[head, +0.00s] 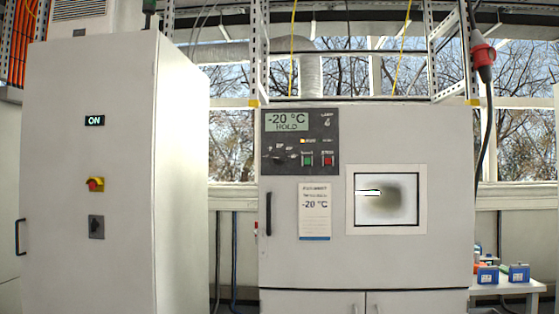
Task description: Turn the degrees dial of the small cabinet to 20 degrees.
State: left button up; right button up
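The small cabinet (370,268) is a pale grey box with a dark control panel (325,128) at its upper left. The panel's display (287,120) reads "-20 °C HOLD". Below it sits the dark degrees dial (277,160), with small white marks around it. The marks and the dial's pointer are too small to read. A green button (307,160) and a red button (327,160) are right of the dial. Neither of my grippers is in view.
A tall grey cabinet (90,260) with an "ON" display, a red-yellow switch (96,184) and a black knob (96,227) stands on the left. The small cabinet has a window (387,200) and a -20 °C sign (314,211). Blue boxes (488,275) lie on a white table (538,287).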

aim_at(280, 158)
jog(key=i+j+z, duration=0.1)
jog(key=i+j, duration=0.15)
jog(key=j, duration=0.15)
jog(key=i+j, duration=0.25)
jog(key=i+j+z, duration=0.15)
jog(key=j, duration=0.35)
jog(key=i, duration=0.1)
